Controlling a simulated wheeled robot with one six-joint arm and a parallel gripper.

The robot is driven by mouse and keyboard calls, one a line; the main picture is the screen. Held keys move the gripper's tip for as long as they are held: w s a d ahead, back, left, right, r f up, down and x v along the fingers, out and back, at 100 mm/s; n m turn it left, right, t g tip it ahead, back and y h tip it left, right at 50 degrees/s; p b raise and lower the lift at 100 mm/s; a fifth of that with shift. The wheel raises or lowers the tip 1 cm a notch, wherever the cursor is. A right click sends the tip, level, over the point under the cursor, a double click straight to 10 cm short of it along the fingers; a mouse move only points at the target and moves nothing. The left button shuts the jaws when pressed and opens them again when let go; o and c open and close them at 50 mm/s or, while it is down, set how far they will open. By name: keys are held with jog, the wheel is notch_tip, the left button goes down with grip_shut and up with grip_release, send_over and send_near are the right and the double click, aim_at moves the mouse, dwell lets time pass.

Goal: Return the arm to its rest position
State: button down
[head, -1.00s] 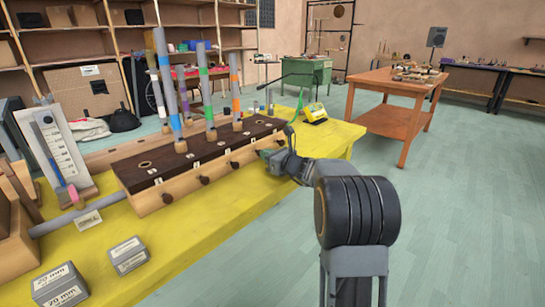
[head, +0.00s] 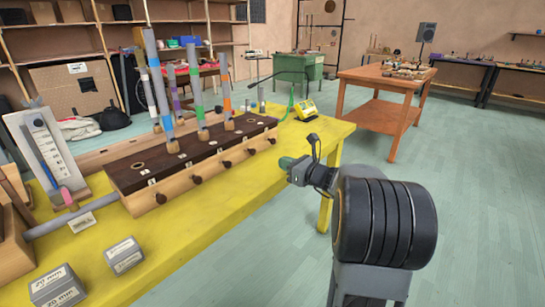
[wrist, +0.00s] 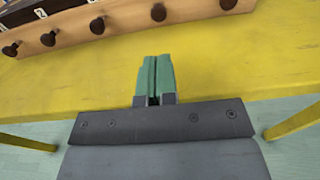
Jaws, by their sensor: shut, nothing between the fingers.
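My gripper (head: 286,162) is at the right edge of the yellow table (head: 221,204) in the head view, with its green fingertips pointing left. In the wrist view my gripper (wrist: 153,75) has its two green fingers together with nothing between them. The yellow table top (wrist: 225,68) lies beyond and below them. My arm is bent, and its large dark joint fills the lower right of the head view.
A wooden block with dark knobs (head: 205,160) holds several upright tubes (head: 158,85) on the table. Grey weights (head: 124,255) stand at the near left. An orange workbench (head: 385,78) stands at the back right. Open floor (head: 470,200) lies to the right.

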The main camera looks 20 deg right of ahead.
jog(key=s+a+r+n+g+y+p, duration=0.1)
jog(key=s+a+r+n+g+p, duration=0.45)
jog(key=a+n+p, duration=0.25)
jog(key=s+a+r+n+g+p, duration=0.4)
jog(key=s+a+r+n+p, duration=0.1)
jog(key=s+a+n+p, duration=0.25)
jog(key=s+r+n+g+h+p, duration=0.2)
jog(key=s+r+n+h+p, duration=0.6)
jog(key=n+p, duration=0.6)
notch_tip(320, 180, up, 2)
jog(key=s+n, duration=0.2)
jog(key=shift+s+r+g+p, duration=0.15)
jog(key=shift+s+g+p, duration=0.15)
jog(key=shift+s+g, duration=0.1)
dwell(0.4)
